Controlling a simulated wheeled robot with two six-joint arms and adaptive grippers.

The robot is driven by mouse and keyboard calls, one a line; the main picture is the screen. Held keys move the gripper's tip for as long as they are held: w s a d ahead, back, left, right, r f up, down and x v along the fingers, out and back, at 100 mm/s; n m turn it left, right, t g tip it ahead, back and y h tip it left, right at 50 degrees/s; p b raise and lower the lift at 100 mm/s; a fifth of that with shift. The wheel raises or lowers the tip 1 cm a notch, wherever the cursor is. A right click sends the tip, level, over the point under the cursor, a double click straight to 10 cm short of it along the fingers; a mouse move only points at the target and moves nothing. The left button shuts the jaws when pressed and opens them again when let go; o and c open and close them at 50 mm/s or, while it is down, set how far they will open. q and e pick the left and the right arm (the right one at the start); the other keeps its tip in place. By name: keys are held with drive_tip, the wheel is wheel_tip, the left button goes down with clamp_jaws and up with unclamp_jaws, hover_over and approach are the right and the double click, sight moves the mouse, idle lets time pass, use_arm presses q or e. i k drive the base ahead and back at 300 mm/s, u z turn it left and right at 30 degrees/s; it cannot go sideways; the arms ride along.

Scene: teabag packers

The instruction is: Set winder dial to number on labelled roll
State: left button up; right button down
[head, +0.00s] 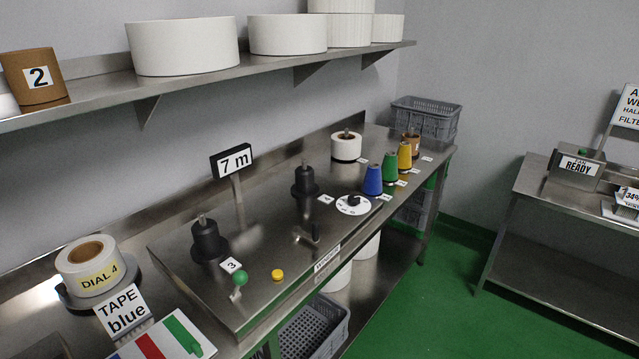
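The labelled roll (92,268) is a white tape roll with a brown core and a yellow label reading "DIAL 4". It sits on a grey holder at the lower left in the head view. The winder dial (353,205) is a white disc with a black knob, set on the steel winder top right of centre. Its marks are too small to read, so I cannot tell the number it points to. Neither of my grippers is in view.
Two black spindles (208,240) (305,181) stand on the winder, with a "7 m" sign (234,161) behind. A green-knobbed lever (240,279), yellow button (277,274) and black handle (310,236) are in front. Coloured cones, including a blue one (373,180), stand just right of the dial.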

sight(353, 201)
drive_tip(key=z, duration=0.45)
drive_tip(key=i, duration=1.05)
drive_tip(key=z, duration=0.8)
